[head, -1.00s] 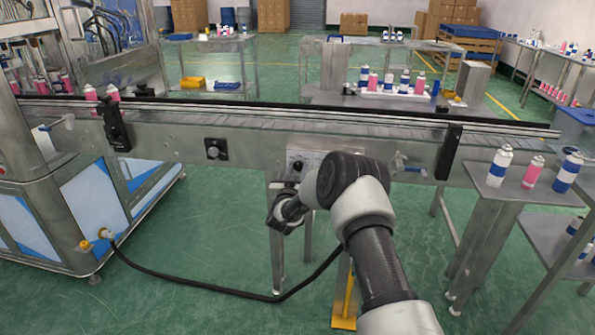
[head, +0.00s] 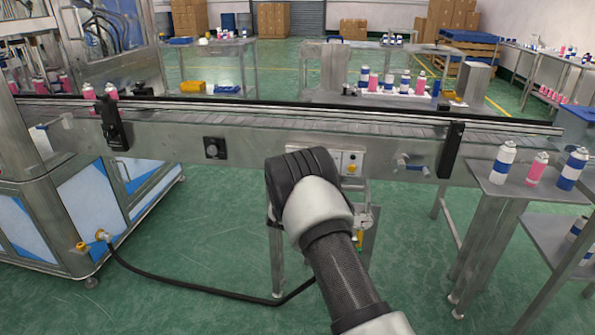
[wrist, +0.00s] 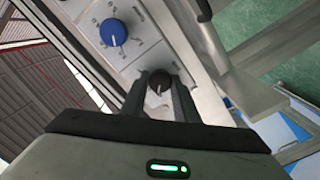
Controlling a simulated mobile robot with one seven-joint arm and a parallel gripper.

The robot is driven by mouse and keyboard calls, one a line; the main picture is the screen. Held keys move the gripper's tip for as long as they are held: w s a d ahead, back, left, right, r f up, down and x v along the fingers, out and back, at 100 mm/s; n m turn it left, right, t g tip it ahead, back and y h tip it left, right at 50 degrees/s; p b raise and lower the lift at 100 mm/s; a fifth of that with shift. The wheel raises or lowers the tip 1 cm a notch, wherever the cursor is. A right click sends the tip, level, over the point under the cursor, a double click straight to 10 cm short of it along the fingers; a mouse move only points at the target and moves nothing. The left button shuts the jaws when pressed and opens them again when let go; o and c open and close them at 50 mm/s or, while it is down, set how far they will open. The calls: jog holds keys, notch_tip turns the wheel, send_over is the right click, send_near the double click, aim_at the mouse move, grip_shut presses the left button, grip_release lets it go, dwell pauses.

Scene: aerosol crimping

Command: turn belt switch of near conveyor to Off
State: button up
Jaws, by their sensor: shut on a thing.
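In the wrist view a black knob (wrist: 159,82) with a pale pointer mark sits on a light control panel (wrist: 150,50). My gripper (wrist: 161,98) has one finger on each side of this knob and is shut on it. A blue knob (wrist: 113,32) with a white pointer and dial marks is on the same panel, farther up and left. The dial lettering is too small to read. In the head view my arm covers much of the panel (head: 350,157) on the near conveyor (head: 250,146), and my gripper is hidden behind it.
A square black switch (head: 214,148) is on the conveyor side, left of the panel. Spray cans (head: 503,163) stand on a side table at the right. A black cable (head: 185,288) lies on the floor. The green floor around it is mostly clear.

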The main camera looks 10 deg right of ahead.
jog(key=shift+d+n, duration=0.1)
jog(key=shift+n, duration=0.4)
jog(key=o, duration=1.1)
jog(key=shift+c, duration=0.2)
jog(key=p+v, duration=0.2)
jog(key=v, duration=1.5)
jog(key=shift+s, duration=0.2)
